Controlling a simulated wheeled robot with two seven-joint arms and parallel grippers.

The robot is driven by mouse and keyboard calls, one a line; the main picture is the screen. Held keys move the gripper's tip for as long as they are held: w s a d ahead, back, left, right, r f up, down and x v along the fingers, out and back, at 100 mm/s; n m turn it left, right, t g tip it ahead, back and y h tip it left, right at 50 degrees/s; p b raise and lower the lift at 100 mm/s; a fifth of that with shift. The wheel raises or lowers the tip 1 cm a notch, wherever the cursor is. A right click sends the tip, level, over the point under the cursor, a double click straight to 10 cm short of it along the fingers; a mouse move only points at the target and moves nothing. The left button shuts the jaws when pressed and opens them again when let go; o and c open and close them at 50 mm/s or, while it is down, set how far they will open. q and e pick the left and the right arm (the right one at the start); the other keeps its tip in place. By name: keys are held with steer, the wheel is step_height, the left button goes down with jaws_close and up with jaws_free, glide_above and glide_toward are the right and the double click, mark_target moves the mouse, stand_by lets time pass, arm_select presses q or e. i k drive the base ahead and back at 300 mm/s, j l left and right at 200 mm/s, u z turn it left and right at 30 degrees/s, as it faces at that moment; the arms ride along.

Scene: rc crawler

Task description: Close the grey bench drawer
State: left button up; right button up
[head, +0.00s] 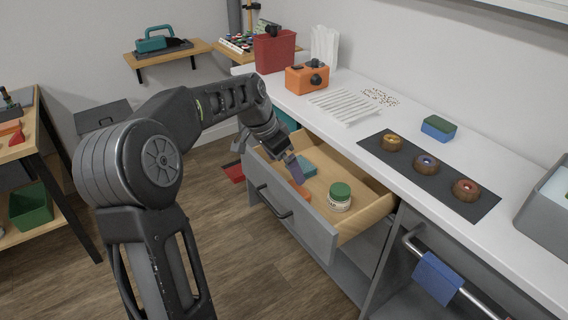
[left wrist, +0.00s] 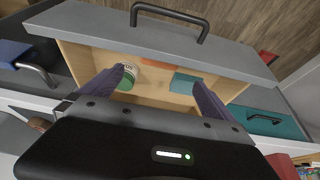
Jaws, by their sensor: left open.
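The grey bench drawer (head: 318,232) is pulled out from under the white worktop, with its dark bar handle (head: 272,203) on the front. Inside its wooden box are a white jar with a green lid (head: 340,196), a teal block (head: 304,167) and a partly hidden orange thing. My left gripper (head: 296,172) is over the drawer, behind its front panel. In the left wrist view its two fingers (left wrist: 160,80) are spread apart with nothing between them, and the drawer front (left wrist: 110,32) and handle (left wrist: 172,12) lie beyond them. My right gripper does not show.
The worktop (head: 500,163) holds an orange device (head: 307,78), a red bin (head: 274,50), a dark mat with three round pieces, and a green-blue sponge (head: 438,128). A rail with a blue cloth (head: 437,278) is right of the drawer. Floor (head: 240,260) before the drawer is clear.

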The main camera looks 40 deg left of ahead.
mark_target(324, 230)
steer(key=u, duration=1.35)
steer(key=i+j+z, duration=0.1)
steer(key=i, duration=0.05)
